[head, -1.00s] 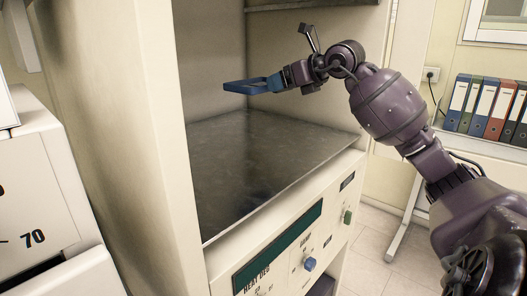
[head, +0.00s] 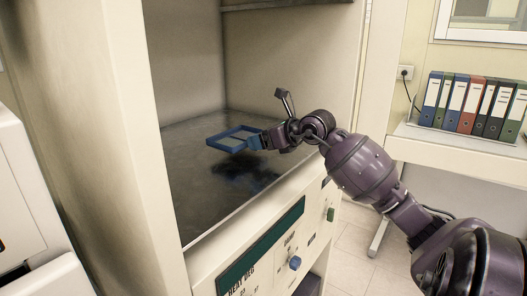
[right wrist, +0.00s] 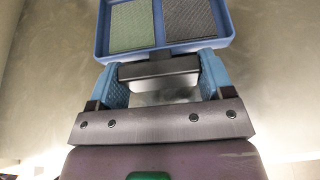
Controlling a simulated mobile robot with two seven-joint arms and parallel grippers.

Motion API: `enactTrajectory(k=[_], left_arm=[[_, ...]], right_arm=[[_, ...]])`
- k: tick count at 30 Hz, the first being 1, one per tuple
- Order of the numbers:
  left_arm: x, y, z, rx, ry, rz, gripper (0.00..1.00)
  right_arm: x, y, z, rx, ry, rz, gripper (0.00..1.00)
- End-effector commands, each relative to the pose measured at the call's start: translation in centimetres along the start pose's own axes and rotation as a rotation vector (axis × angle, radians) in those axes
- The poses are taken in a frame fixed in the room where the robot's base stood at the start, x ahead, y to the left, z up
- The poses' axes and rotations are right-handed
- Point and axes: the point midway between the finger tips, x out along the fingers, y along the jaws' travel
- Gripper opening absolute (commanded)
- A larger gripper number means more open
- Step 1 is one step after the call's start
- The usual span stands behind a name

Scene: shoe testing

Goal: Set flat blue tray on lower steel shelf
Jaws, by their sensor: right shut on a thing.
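The flat blue tray (head: 233,138) is held in the air above the lower steel shelf (head: 200,205) inside the cabinet. A dark shadow lies on the shelf below it. In the right wrist view the tray (right wrist: 226,40) shows a blue rim with a green pad and a dark grey pad inside. My right gripper (head: 262,141) is shut on the tray's near edge, reaching in from the right; its blue fingers (right wrist: 165,82) also show in the right wrist view. My left gripper is not in view.
The cabinet's left wall (head: 110,110) stands close on the left, and an upper shelf (head: 285,4) crosses the top. A control panel (head: 262,245) with knobs is below the steel shelf's front edge. Binders (head: 470,104) stand on a side table. The steel shelf is otherwise bare.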

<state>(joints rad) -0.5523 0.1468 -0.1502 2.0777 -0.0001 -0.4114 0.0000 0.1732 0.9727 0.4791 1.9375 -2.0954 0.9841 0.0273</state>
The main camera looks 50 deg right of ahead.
Motion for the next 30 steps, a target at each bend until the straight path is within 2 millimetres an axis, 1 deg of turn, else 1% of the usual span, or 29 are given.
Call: enactTrajectory(k=[1,6,9,14,15,19,26,30], left_arm=[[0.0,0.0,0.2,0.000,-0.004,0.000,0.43],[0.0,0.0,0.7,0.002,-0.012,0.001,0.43],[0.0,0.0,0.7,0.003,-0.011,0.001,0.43],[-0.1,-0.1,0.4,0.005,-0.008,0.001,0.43],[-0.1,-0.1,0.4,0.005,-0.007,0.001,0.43],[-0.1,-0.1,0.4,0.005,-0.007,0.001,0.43],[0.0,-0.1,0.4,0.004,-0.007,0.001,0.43],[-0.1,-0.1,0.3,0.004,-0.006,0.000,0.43]], right_arm=[[0.3,0.0,-0.8,0.002,0.002,0.001,0.47],[1.2,0.0,-3.0,0.003,0.003,0.001,0.47],[1.4,0.0,-3.3,0.001,0.000,0.000,0.47],[1.3,0.0,-3.2,0.001,0.000,0.000,0.47],[1.4,0.0,-3.3,0.001,0.001,0.000,0.80],[1.3,0.0,-3.3,0.001,0.001,0.000,1.00],[1.3,0.0,-3.2,0.001,0.001,0.000,1.00],[0.9,0.0,-3.2,0.001,0.001,0.000,1.00]])
